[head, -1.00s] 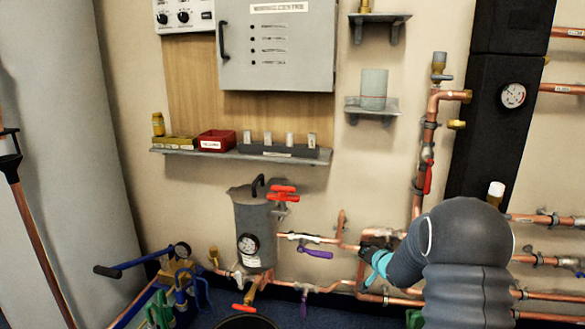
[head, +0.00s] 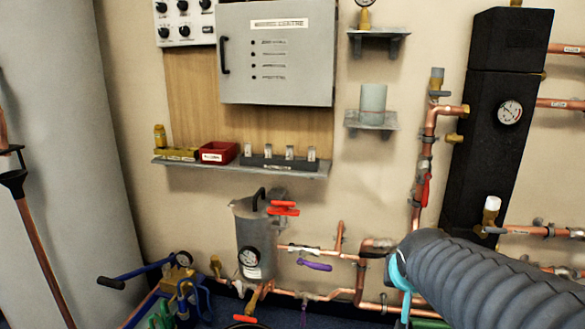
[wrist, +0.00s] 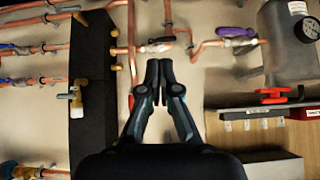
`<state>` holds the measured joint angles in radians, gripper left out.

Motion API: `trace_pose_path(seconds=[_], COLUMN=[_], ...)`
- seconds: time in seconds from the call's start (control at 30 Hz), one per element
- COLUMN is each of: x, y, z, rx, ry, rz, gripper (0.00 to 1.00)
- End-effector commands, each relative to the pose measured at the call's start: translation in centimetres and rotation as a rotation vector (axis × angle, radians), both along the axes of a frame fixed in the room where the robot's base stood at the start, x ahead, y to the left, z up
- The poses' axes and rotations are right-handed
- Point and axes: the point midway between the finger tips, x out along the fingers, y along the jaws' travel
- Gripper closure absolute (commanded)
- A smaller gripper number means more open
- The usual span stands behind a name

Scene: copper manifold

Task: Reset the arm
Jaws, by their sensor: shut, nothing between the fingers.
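My gripper (wrist: 159,72) shows in the wrist view with its two black fingers together and nothing between them. It is in front of the copper pipework and apart from the grey vessel. In the head view my grey ribbed arm reaches in from the lower right, and the fingers are hidden or out of frame there. The copper pipes (head: 429,150) run up the wall just above the arm. The grey cylindrical vessel (head: 254,232) with a gauge and red handle stands to the left of the arm; it also shows in the wrist view (wrist: 285,45).
A shelf (head: 240,168) holds a red tray (head: 219,152) and small parts. A grey control box (head: 277,85) hangs above it. A black insulated column (head: 490,165) stands right of the pipes. A blue-handled pump (head: 182,275) stands low at left. The wall between shelf and pipes is mostly bare.

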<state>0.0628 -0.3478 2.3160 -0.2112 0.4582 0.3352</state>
Motion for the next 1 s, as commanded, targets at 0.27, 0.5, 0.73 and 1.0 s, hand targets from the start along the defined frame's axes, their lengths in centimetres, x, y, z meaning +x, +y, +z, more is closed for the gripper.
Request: trace_pose_path(seconds=[0.27,0.5,0.73,1.0], x=[-11.0,-16.6,-17.5,-17.4], y=[2.8,4.4,4.7,4.6], z=[0.8,0.0,-0.3,-0.3], rx=[-0.009,-0.001,0.001,0.001], ry=[0.145,0.224,0.241,0.240], rz=[0.126,0.219,0.238,0.236], gripper=[1.00,1.00,1.00,1.00])
